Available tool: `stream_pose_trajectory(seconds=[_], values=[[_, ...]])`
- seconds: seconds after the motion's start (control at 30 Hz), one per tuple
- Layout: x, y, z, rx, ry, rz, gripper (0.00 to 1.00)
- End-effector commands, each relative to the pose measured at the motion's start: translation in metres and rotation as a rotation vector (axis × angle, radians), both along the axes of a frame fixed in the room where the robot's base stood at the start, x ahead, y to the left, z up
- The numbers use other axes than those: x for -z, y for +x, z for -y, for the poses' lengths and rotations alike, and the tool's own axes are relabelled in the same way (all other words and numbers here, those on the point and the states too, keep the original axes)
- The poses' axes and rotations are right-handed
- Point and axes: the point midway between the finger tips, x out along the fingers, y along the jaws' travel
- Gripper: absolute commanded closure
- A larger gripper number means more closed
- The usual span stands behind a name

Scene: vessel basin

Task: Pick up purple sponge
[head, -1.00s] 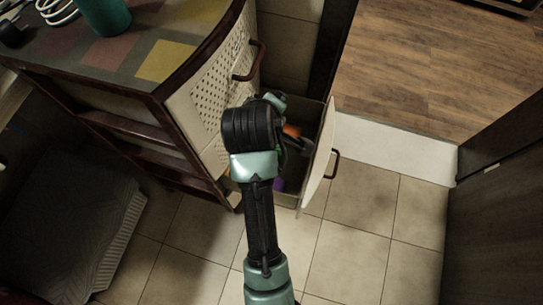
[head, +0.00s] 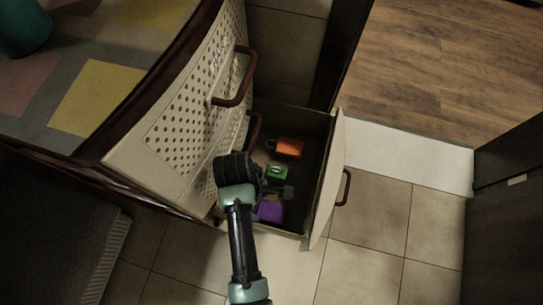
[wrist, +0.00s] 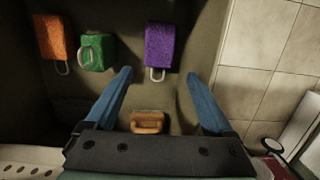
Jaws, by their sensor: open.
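The purple sponge (head: 271,211) lies in an open drawer (head: 339,171), near the drawer's front end in the head view. In the wrist view the purple sponge (wrist: 159,45) has a pale loop and sits just beyond the fingertips, roughly centred between them. The sponge is apart from the fingers. In the head view my gripper (head: 281,191) is over the drawer and partly hidden by my arm.
An orange sponge (head: 289,147) and a green sponge (head: 278,172) lie in the same drawer. A smaller orange-brown sponge (wrist: 147,122) lies between the finger bases in the wrist view. The cabinet front with a handle (head: 238,78) stands left of the drawer. Tiled floor is clear to the right.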

Motion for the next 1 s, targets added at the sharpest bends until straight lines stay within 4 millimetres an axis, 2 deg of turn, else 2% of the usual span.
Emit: stream_pose_trajectory(seconds=[0.03, 0.1, 0.37, 0.7, 1.0], values=[[0.016, 0.000, 0.001, 0.002, -0.001, -0.001, 0.12], [0.028, 0.000, 0.000, 0.002, -0.001, -0.001, 0.12], [0.046, 0.000, 0.002, 0.002, 0.000, 0.001, 0.12], [0.098, -0.003, 0.010, 0.002, 0.000, 0.001, 0.12], [0.103, -0.003, 0.011, 0.001, 0.000, 0.003, 0.12]])
